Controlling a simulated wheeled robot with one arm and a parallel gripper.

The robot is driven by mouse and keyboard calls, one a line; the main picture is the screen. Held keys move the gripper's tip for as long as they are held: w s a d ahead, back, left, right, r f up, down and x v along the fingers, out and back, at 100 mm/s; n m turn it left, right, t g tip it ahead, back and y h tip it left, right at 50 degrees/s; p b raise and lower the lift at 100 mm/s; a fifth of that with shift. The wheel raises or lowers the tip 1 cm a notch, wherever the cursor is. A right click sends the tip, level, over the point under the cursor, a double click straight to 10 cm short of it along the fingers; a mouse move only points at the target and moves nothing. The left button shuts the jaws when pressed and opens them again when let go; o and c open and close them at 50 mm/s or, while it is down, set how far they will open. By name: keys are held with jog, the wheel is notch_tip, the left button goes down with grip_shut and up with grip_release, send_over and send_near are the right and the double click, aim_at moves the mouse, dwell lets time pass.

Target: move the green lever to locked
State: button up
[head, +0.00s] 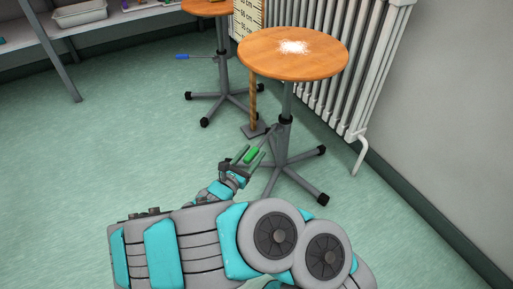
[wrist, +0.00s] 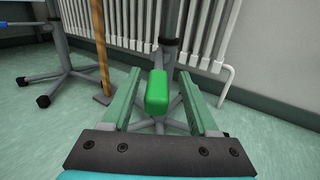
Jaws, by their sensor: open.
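The green lever (head: 251,155) sticks out from the column of the nearer stool (head: 257,58), below its round wooden seat. Its green grip also shows in the wrist view (wrist: 157,92), end-on towards the camera. My gripper (wrist: 158,80) is open, with one finger on each side of the green grip and a visible gap on both sides. In the head view my gripper (head: 250,150) is low beside the stool's column. The rod joining the grip to the column is mostly hidden in the wrist view. I see no locked marking.
A second stool with a blue lever (head: 182,57) stands behind to the left. A wooden post (head: 253,108) on a flat foot stands between the stools. A white radiator (head: 345,65) lines the wall. White powder (head: 293,47) lies on the nearer seat. Floor at left is clear.

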aim_at(246, 162)
jog(key=shift+v, duration=2)
